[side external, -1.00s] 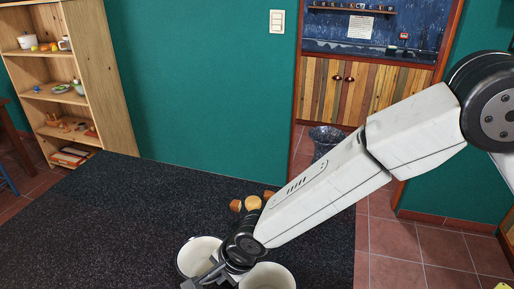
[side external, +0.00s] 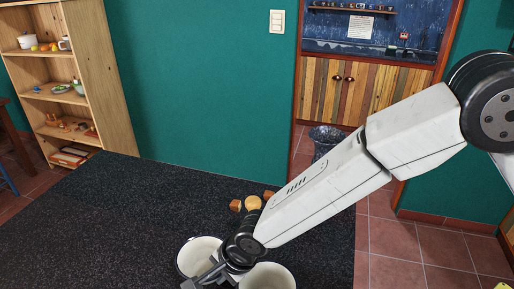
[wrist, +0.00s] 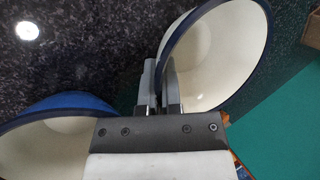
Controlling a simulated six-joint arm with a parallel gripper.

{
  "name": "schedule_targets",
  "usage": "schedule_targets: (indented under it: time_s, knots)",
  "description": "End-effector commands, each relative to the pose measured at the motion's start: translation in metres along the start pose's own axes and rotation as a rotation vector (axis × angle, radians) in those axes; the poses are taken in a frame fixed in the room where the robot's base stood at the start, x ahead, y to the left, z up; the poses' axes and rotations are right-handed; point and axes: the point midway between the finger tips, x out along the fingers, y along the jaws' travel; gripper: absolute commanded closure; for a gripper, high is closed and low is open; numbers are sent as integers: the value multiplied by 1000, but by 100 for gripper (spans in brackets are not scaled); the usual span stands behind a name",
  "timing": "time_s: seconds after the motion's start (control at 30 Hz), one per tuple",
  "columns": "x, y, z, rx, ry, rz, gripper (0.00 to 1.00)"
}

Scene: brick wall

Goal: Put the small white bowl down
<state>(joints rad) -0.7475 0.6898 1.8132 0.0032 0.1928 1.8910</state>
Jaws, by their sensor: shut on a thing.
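The small white bowl (side external: 196,253) has a thin dark rim and is at the bottom centre-left of the side view. In the wrist view the bowl (wrist: 222,55) is at the upper right, its cream inside facing the camera. My gripper (wrist: 162,85) is shut on its rim, one finger inside and one outside. In the side view my gripper (side external: 210,276) is at the bowl's near right edge, partly hidden by the wrist. Whether the bowl's base touches the counter cannot be told.
A second white bowl (side external: 268,277), blue outside in the wrist view (wrist: 60,103), is close to the right of my gripper. Bread pieces (side external: 252,203) lie behind the wrist on the dark counter (side external: 95,225). The counter's left part is clear.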

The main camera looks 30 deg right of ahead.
Motion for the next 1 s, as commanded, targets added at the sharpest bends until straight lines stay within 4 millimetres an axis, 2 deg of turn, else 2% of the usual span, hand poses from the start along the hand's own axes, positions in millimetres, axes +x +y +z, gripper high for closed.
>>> schedule_targets:
  time_s: [0.27, 0.47, 0.63, 1.0]
  knots:
    - [-2, -1, 0, 0, 0, 0, 100]
    - [-13, -7, 2, 0, 0, -3, 100]
    - [-32, -13, 4, 0, 0, -3, 100]
    - [-83, 1, 4, 0, -1, -4, 100]
